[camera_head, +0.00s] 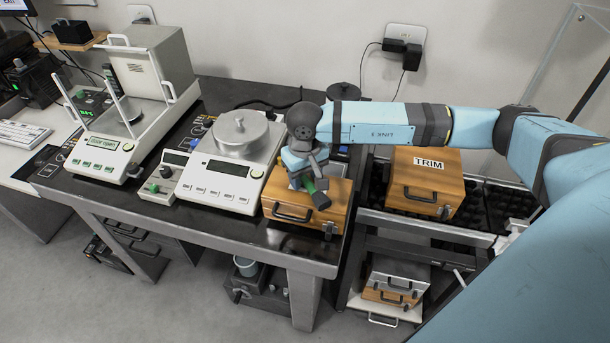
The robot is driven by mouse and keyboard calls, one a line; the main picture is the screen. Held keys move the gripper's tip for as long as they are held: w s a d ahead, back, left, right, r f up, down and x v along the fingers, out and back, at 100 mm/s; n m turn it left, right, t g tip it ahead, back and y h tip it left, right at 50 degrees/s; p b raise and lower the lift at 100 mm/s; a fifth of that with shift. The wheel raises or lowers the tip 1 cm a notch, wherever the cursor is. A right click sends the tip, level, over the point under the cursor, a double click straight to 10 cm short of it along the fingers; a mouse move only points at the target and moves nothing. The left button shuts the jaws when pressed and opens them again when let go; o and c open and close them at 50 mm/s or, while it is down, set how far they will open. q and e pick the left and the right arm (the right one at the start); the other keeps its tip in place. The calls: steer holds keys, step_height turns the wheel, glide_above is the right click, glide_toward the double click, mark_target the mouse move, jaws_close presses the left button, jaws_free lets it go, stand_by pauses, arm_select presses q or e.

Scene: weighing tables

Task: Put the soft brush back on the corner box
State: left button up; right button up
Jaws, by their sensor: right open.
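The corner box (295,212) is a wooden case with a dark handle, at the front right corner of the dark table. A small object with a green part and a dark grey end (318,198), which looks like the soft brush, shows at the top of this box. My right gripper (309,174) is over the box, right at the brush, with its jaws open. The wrist above hides part of the brush and box top, so I cannot tell whether fingers touch the brush. My left gripper is out of view.
A balance with a round metal pan (240,135) stands just left of the box. A larger balance with a raised housing (150,65) is farther left. A wooden box marked TRIM (428,180) sits on the black rack to the right. Little table is free around the corner box.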

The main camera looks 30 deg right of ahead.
mark_target(305, 178)
steer(key=shift+r, duration=0.55)
step_height(305, 178, up, 11)
steer(key=shift+b, duration=0.45)
steer(key=shift+s, duration=0.1)
